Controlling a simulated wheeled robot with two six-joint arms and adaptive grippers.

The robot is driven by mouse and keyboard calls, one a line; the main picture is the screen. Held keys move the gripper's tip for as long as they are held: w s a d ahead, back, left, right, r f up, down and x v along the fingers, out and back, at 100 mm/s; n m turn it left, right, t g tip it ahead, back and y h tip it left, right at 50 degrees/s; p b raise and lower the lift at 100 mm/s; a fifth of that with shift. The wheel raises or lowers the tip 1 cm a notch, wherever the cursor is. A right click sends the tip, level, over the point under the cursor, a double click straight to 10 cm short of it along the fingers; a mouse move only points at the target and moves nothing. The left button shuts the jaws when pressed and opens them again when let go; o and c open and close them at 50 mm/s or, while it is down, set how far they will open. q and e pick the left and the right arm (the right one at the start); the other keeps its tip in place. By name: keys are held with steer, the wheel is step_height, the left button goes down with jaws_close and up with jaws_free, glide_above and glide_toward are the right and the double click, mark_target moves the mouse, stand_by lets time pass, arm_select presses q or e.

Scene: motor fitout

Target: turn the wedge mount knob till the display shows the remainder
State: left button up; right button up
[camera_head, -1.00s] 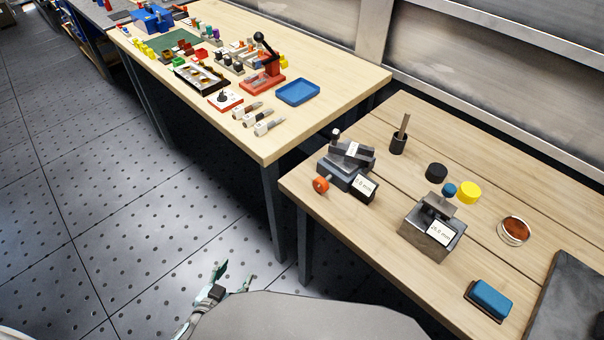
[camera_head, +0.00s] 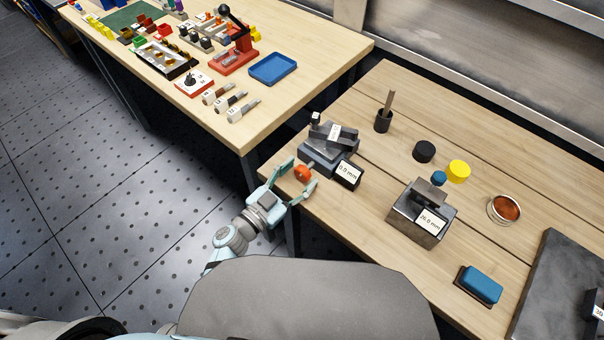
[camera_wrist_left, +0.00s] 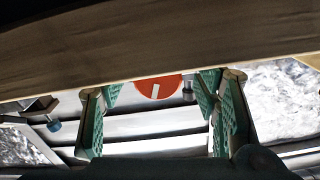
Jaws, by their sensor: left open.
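The wedge mount (camera_head: 322,154) is a dark stepped block near the left edge of the right-hand table in the head view. Its orange-red knob (camera_head: 303,173) faces the table's front edge, and its dark display (camera_head: 348,174) appears to read 0.0 mm. My left gripper (camera_head: 302,175) is open, with one finger on each side of the knob. In the left wrist view the round knob (camera_wrist_left: 158,88), with a pale mark, shows between the spread green-padded fingers (camera_wrist_left: 163,110). Whether they touch it I cannot tell. My right gripper is not in view.
A grey block with a label (camera_head: 429,220), apparently 26.0 mm, stands to the right. Near it are black (camera_head: 424,151) and yellow (camera_head: 459,171) discs, a copper-filled dish (camera_head: 506,208) and a blue pad (camera_head: 481,284). The table's front edge lies beneath the gripper.

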arm_select(q)
steer(key=shift+w+d, duration=0.4)
steer(key=shift+d, duration=0.05)
steer(key=shift+s+r, duration=0.15)
steer(key=c, duration=1.2)
steer(key=m, duration=0.2)
steer(key=shift+m, duration=0.4)
steer(key=o, duration=1.2)
